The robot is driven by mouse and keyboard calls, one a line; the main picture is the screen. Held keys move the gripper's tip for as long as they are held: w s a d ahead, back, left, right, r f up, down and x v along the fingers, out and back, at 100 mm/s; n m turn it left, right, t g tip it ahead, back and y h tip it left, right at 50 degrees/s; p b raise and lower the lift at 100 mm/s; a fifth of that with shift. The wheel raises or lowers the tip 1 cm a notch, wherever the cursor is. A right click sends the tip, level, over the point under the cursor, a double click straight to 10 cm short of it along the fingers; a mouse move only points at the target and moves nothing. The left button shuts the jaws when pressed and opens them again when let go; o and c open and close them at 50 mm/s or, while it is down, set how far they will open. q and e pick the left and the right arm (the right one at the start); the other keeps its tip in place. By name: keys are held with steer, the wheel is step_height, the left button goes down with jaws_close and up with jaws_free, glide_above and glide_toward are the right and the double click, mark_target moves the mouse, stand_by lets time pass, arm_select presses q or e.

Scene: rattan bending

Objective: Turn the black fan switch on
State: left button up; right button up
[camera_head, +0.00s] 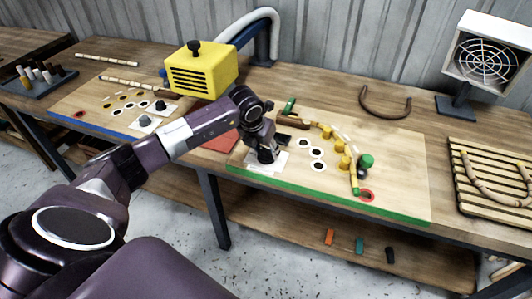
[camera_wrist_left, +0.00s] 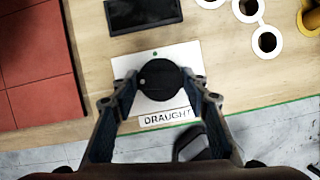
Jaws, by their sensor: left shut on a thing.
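The black fan switch is a round black knob (camera_wrist_left: 161,82) on a white plate (camera_wrist_left: 127,68) labelled DRAUGHT, with a small green dot above the knob. A small pale mark shows at the knob's left side. My left gripper (camera_wrist_left: 157,92) is shut on the knob, with one finger at each side of it in the left wrist view. In the head view my left gripper (camera_head: 264,150) reaches down over the white plate (camera_head: 262,168) and hides most of the knob. My right gripper is in neither view.
A white fan box with a round grille (camera_head: 487,62) stands at the back right. A green-edged board (camera_head: 400,150) carries yellow pegs along a curved rattan strip. A yellow box (camera_head: 203,70) is behind my left arm. Red tiles (camera_wrist_left: 38,60) lie left of the switch plate.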

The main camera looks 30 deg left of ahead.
arm_select(q)
steer(key=m+b, duration=0.1)
steer(key=m+h+b, duration=0.1)
steer(key=m+b, duration=0.1)
steer(key=shift+a+f+m, duration=0.2)
steer(key=shift+m, duration=0.1)
steer(key=m+h+b, duration=0.1)
steer(key=m+b, duration=0.2)
steer(key=shift+w+r+m+h, duration=0.1)
steer(key=shift+m+h, duration=0.2)
steer(key=m+b, duration=0.1)
steer(key=m, duration=0.1)
steer(key=m+g+h+b, duration=0.1)
steer(key=m, duration=0.1)
steer(key=shift+w+a+r+g, duration=0.1)
steer(key=shift+g, duration=0.2)
steer(key=shift+w+a+m+g+h+b, duration=0.1)
steer(key=shift+m+g+h+b, duration=0.3)
steer(key=shift+m, duration=0.85)
steer(key=shift+m+g+h+b, duration=0.1)
steer(key=shift+m+g+b, duration=0.45)
steer(key=shift+m, duration=0.7)
steer(key=o, duration=1.2)
steer(key=shift+c, duration=0.2)
